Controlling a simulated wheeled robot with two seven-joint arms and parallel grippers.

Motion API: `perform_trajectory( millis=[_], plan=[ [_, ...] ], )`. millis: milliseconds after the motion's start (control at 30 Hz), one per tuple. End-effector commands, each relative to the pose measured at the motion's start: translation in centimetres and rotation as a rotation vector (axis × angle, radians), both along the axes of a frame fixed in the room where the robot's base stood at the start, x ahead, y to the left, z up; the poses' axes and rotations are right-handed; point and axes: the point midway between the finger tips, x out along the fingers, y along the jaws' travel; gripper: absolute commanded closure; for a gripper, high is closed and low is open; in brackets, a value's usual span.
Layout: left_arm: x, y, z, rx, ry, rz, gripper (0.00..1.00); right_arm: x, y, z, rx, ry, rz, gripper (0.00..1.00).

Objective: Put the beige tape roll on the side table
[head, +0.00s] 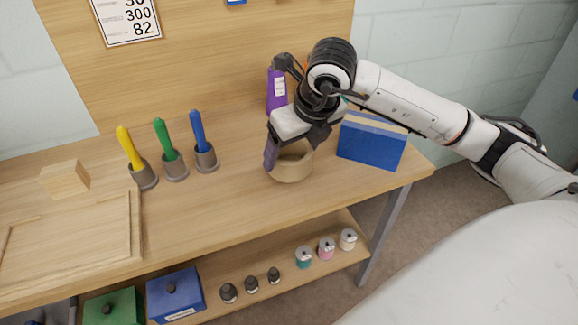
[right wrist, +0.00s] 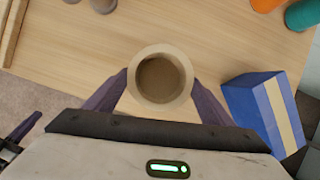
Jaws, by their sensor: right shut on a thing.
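The beige tape roll (head: 291,166) is on the right part of the wooden workbench, its round opening facing up. It also shows in the right wrist view (right wrist: 160,54) between the two purple fingers. My right gripper (head: 288,156) comes down from above and is shut on the roll, one finger on each side. I cannot tell whether the roll still touches the bench. No separate side table can be made out.
A blue box (head: 371,142) stands close right of the roll, a purple bottle (head: 277,91) behind it. Yellow, green and blue tools (head: 199,137) stand in grey holders to the left. A wooden block (head: 65,178) and tray (head: 136,225) are farther left. A lower shelf (head: 335,257) holds spools.

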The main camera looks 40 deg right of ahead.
Motion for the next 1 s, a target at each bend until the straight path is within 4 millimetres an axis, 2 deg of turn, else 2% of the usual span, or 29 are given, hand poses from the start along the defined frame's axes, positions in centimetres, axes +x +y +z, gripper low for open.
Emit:
perform_trajectory(
  millis=[167,400,667,700,800,1000],
  plan=[
    [-0.2,0.0,-0.1,0.000,0.004,-0.001,1.00,0.0,0.0,-1.4,0.000,0.000,0.000,0.49],
    [-0.1,-0.1,-0.1,-0.001,0.001,-0.002,1.00,0.0,0.0,-4.5,0.001,0.001,0.001,0.49],
    [0.6,-0.1,0.3,-0.002,-0.014,-0.002,1.00,0.0,0.0,-4.8,0.000,-0.002,0.001,0.49],
    [0.7,-0.1,0.3,-0.001,-0.015,-0.002,1.00,0.0,0.0,-4.8,0.000,-0.001,0.001,0.22],
    [0.8,-0.1,0.4,-0.002,-0.016,-0.002,1.00,0.0,0.0,-4.8,0.000,-0.001,0.001,0.05],
    [0.7,-0.1,0.3,-0.001,-0.015,-0.002,1.00,0.0,0.0,-4.8,0.001,-0.001,0.002,0.05]
  ],
)
